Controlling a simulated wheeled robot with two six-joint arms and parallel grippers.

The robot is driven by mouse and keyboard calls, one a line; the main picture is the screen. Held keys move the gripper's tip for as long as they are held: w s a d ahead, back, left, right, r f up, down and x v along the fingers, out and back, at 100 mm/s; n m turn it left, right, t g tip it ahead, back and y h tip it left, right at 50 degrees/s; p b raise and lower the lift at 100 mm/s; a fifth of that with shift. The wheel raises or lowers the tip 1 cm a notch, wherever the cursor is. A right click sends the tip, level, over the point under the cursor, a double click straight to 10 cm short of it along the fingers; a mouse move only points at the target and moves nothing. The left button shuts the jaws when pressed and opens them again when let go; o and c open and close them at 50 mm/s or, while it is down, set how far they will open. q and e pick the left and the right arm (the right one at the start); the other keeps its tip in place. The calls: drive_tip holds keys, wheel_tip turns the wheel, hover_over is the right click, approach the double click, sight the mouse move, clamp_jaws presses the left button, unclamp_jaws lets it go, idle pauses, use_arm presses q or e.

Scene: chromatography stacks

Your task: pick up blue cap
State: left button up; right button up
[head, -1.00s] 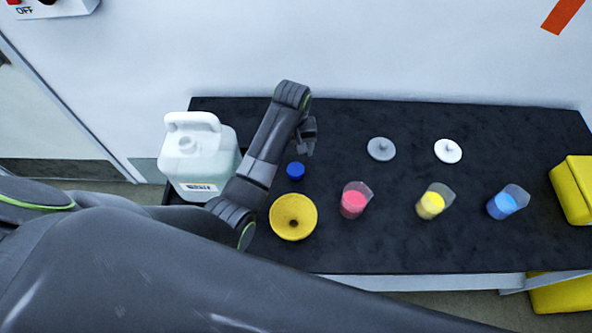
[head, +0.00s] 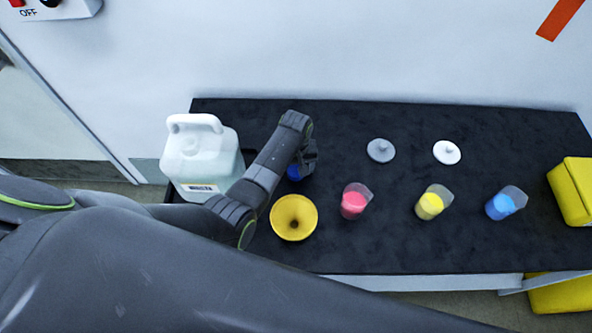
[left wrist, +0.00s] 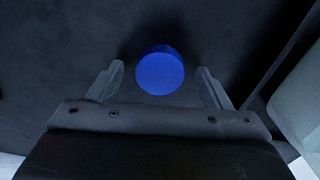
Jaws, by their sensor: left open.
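The blue cap (head: 294,173) lies on the black table, partly hidden by my left gripper in the head view. In the left wrist view the round blue cap (left wrist: 160,71) sits between the fingertips, near their tips. My left gripper (head: 304,168) is over the cap. Its two fingers (left wrist: 160,80) are apart, with a gap to the cap on each side. My right gripper is not in view.
A white jug (head: 200,160) stands left of my left forearm. A yellow funnel (head: 294,218) sits just in front of the cap. Beakers with pink (head: 354,201), yellow (head: 432,203) and blue (head: 505,204) contents stand to the right. Grey (head: 381,150) and white (head: 447,152) lids lie behind them.

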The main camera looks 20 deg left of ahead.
use_arm(q)
drive_tip(key=c, duration=1)
drive_tip(key=shift+c, duration=0.3)
drive_tip(key=shift+r, duration=0.15)
